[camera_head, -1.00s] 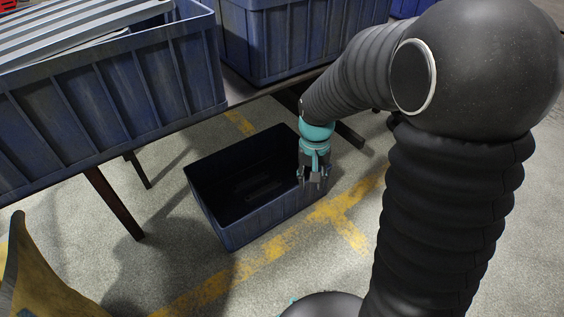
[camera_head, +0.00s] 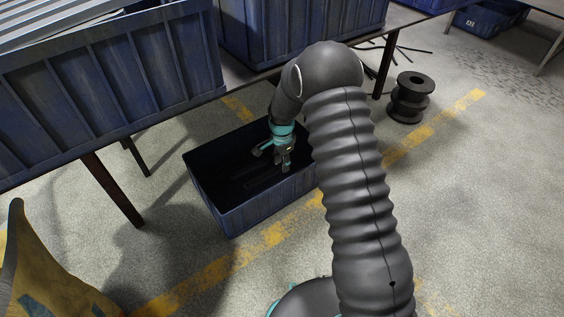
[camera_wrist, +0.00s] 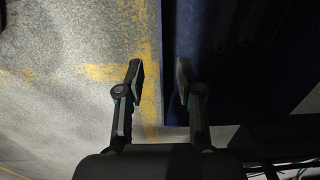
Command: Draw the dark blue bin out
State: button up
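The dark blue bin (camera_head: 250,210) stands open and upright on the floor, partly beneath the table; its inside is in deep shadow. My gripper (camera_head: 273,159) is over the bin's near right part in the head view, pointing down with its fingers apart. In the wrist view the open gripper (camera_wrist: 159,75) has one finger over the floor and the other over the bin's wall (camera_wrist: 188,25), with the wall's edge between them. Nothing is held. I cannot tell how far the fingertips are above or below the rim.
Large blue crates (camera_head: 110,85) stand on the table, the left one with metal pieces. A table leg (camera_head: 112,190) stands left of the bin. A black spool (camera_head: 410,98) is on the floor at right. Yellow-lined floor in front is clear.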

aim_at(282, 182)
dwell(0.3)
notch_tip(282, 182, down, 14)
jog(key=shift+r+b, duration=0.1)
jog(key=shift+b, duration=0.25)
dwell(0.3)
grip_shut()
